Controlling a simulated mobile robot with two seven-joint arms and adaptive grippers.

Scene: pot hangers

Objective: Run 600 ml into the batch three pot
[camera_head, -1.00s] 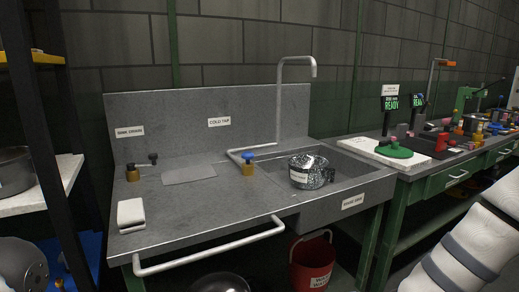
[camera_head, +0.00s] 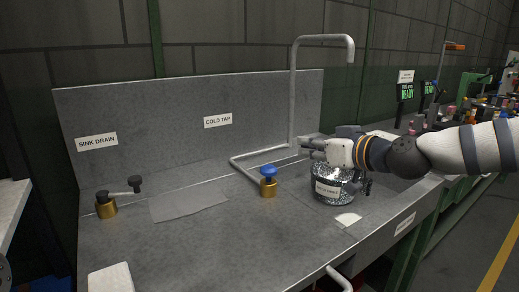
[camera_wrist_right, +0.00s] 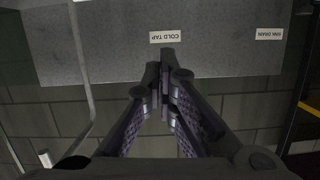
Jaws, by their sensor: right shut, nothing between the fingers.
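The speckled metal pot (camera_head: 325,196) with a small white label stands at the sink, its dark handle toward the right. Its label is too small to read surely. My right gripper (camera_head: 306,146) is shut and empty above the pot, pointing left; its arm hides part of the pot and sink. The fingers (camera_wrist_right: 166,62) show closed together in the right wrist view, which looks at the backsplash. The blue tap knob (camera_head: 269,171) on its brass valve stands left of the gripper, apart from it. The grey spout (camera_head: 352,50) rises behind; no water shows. My left gripper is out of view.
A COLD TAP label (camera_head: 217,121) and a SINK DRAIN label (camera_head: 96,142) are on the backsplash. A brass drain valve (camera_head: 106,205) with a dark lever stands at left. A folded white cloth (camera_head: 110,279) lies at the front left. The counter between is mostly clear.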

